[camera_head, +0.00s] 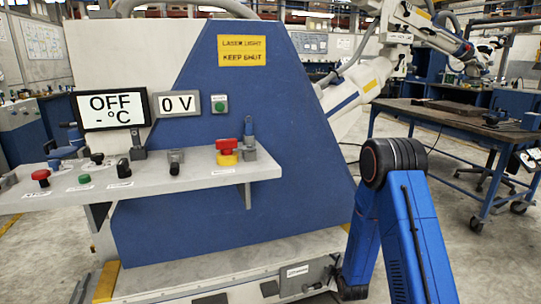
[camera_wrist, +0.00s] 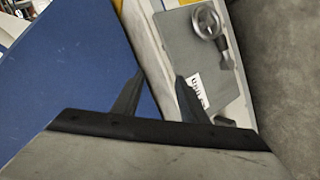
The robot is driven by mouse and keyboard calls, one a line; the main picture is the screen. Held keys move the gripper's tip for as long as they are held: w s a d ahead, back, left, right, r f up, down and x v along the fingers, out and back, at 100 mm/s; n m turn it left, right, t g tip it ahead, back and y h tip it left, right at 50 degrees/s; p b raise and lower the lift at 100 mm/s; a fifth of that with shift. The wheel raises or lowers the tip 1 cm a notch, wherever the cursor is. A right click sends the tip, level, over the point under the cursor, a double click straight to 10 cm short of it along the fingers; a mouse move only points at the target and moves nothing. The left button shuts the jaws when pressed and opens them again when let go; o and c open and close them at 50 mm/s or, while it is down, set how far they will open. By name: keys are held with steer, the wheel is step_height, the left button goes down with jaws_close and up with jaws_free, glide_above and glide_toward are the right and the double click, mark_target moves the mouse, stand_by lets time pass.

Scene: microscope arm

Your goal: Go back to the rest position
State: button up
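My gripper (camera_wrist: 157,90) shows in the wrist view with its two dark fingers apart and nothing between them. Below it in that view is a grey plate (camera_wrist: 185,55) with a round metal ring handle (camera_wrist: 208,22) and a white label. A blue panel (camera_wrist: 70,70) fills the left of that view. The fingers appear apart from the handle. In the head view my blue arm (camera_head: 400,235) is bent, with its black elbow joint at the top, right of the big machine. My gripper cannot be made out there.
The machine's blue front panel (camera_head: 240,120) stands close on the left. Its control shelf (camera_head: 200,178) with several buttons juts out. The display (camera_head: 108,109) reads OFF. A low base (camera_head: 220,275) runs along the floor. A workbench (camera_head: 450,115) stands back right, with open floor before it.

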steer(key=s+d+r+m+g, duration=0.1)
steer(key=s+r+m, duration=0.1)
steer(key=s+r, duration=0.45)
steer(key=s+r+m+g, duration=0.1)
steer(key=s+r+m, duration=0.2)
steer(key=r, duration=0.7)
steer(key=s+d+r+m+g, duration=0.1)
steer(key=s+r+m+g, duration=0.1)
steer(key=s+r, duration=0.5)
steer(key=s+r+m+g, duration=0.1)
steer(key=s+r, duration=0.3)
steer(key=s, duration=0.6)
steer(key=s+r+m+g, duration=0.1)
steer(key=s+r+m, duration=0.2)
steer(key=s, duration=0.8)
steer(key=s+r+m+g, duration=0.1)
steer(key=s+r, duration=0.4)
steer(key=s, duration=0.6)
steer(key=shift+s+d+r+m+g+h, duration=0.15)
steer(key=shift+d+r+m+g+h, duration=0.2)
steer(key=shift+m, duration=0.55)
